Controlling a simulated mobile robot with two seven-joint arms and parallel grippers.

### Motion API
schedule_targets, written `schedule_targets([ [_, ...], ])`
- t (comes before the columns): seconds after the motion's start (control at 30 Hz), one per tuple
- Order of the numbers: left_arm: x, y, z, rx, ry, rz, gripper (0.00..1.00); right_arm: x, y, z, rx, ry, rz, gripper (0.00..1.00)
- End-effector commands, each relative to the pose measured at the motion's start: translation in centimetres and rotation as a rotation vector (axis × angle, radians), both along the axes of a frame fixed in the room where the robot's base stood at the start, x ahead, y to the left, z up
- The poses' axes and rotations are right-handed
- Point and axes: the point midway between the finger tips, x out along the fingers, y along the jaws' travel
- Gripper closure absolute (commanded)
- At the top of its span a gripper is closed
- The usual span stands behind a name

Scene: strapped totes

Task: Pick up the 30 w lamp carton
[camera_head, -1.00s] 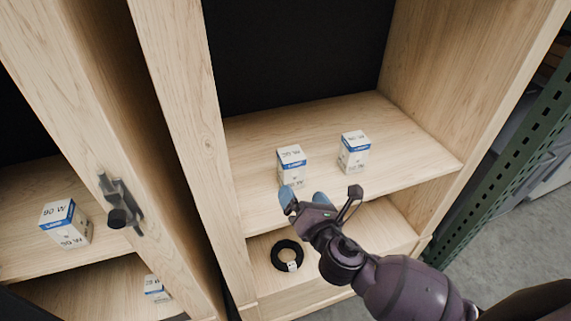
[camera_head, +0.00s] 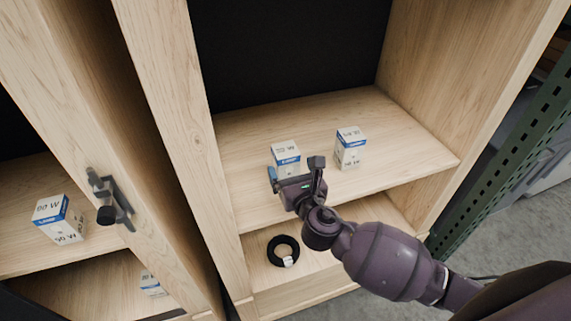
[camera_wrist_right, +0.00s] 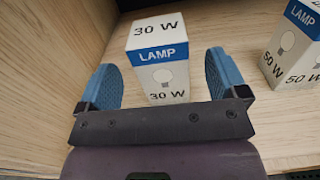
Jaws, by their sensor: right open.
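The 30 W lamp carton (camera_wrist_right: 159,52) is white with a blue LAMP band and stands upright on the shelf in the right wrist view. It also shows in the head view (camera_head: 286,152), partly hidden behind my gripper. My right gripper (camera_wrist_right: 163,84) is open, with one blue fingertip on each side of the carton's near part. There are visible gaps between the fingers and the carton. In the head view my right gripper (camera_head: 292,178) is at the carton's near side. My left gripper is not in view.
A 50 W lamp carton (camera_wrist_right: 296,42) stands to the right on the same shelf (camera_head: 400,149), also visible in the head view (camera_head: 350,148). A black ring (camera_head: 283,251) lies on the shelf below. More cartons (camera_head: 60,219) stand in the left cabinet. A wooden upright (camera_head: 178,130) divides the cabinets.

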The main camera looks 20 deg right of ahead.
Motion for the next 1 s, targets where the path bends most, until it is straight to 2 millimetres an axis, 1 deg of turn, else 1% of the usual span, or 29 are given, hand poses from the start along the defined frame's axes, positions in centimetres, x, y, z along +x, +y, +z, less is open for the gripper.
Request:
schedule_targets([
  [0.13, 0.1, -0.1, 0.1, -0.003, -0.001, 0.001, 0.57, 1.4, 0.1, 0.1, 0.000, -0.002, 0.000, 0.08],
  [0.3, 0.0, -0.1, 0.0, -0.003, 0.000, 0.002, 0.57, 3.8, 0.1, 0.1, 0.001, -0.001, 0.000, 0.08],
  [0.4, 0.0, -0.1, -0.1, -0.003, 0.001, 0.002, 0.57, 4.7, 0.1, 0.1, 0.001, -0.001, 0.000, 0.08],
  [0.5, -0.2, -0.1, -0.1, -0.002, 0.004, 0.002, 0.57, 5.1, 0.1, 0.0, 0.000, 0.000, 0.000, 0.08],
  [0.7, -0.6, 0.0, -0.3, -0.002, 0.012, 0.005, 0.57, 5.2, 0.1, 0.0, 0.001, 0.001, 0.000, 0.08],
  [0.73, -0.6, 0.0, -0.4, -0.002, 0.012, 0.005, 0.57, 5.2, 0.1, 0.0, 0.001, 0.001, 0.000, 0.10],
  [0.77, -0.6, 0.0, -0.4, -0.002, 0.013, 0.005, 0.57, 5.1, 0.1, 0.0, 0.001, 0.001, 0.000, 0.15],
  [1.0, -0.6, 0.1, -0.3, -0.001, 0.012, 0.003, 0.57, 5.1, 0.1, 0.0, 0.001, 0.001, 0.000, 0.51],
])
